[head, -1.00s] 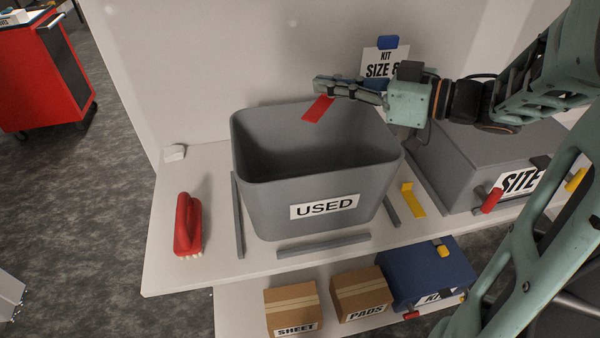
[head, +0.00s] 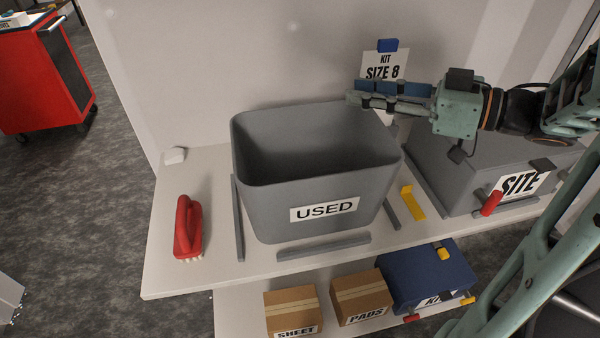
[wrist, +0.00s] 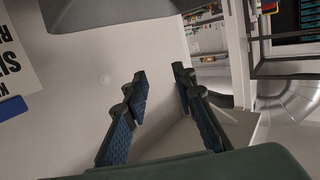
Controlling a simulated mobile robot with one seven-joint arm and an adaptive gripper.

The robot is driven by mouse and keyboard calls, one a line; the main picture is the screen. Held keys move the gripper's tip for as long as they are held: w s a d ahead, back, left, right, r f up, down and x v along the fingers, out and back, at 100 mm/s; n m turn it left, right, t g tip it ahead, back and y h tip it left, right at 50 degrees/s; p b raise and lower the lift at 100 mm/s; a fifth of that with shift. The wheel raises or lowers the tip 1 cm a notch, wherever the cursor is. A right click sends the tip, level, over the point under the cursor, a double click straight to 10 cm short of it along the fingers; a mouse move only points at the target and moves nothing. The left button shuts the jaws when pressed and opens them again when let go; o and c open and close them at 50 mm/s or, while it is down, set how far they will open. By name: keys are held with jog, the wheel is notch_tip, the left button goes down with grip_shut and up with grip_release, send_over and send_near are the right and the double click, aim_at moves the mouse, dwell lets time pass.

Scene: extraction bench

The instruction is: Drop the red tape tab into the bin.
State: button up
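The bin is a grey, open-topped tub labelled USED (head: 255,200) standing on the white bench in the head view. The red tape tab shows in neither current view. The lower inside of the bin is hidden by its front wall, so I cannot tell whether the tab lies there. My gripper (head: 358,91) is beyond the bin's right rear rim, above rim height. The wrist view shows my gripper (wrist: 160,72) open, its fingers apart with nothing between them.
A KIT SIZE 8 sign (head: 384,62) stands right behind the gripper. A grey SITE case (head: 460,160) stands right of the bin. A red brush (head: 187,225) lies to the left and a yellow piece (head: 411,201) to the right. Grey strips surround the bin's base.

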jog(key=v, duration=0.5)
dwell(0.3)
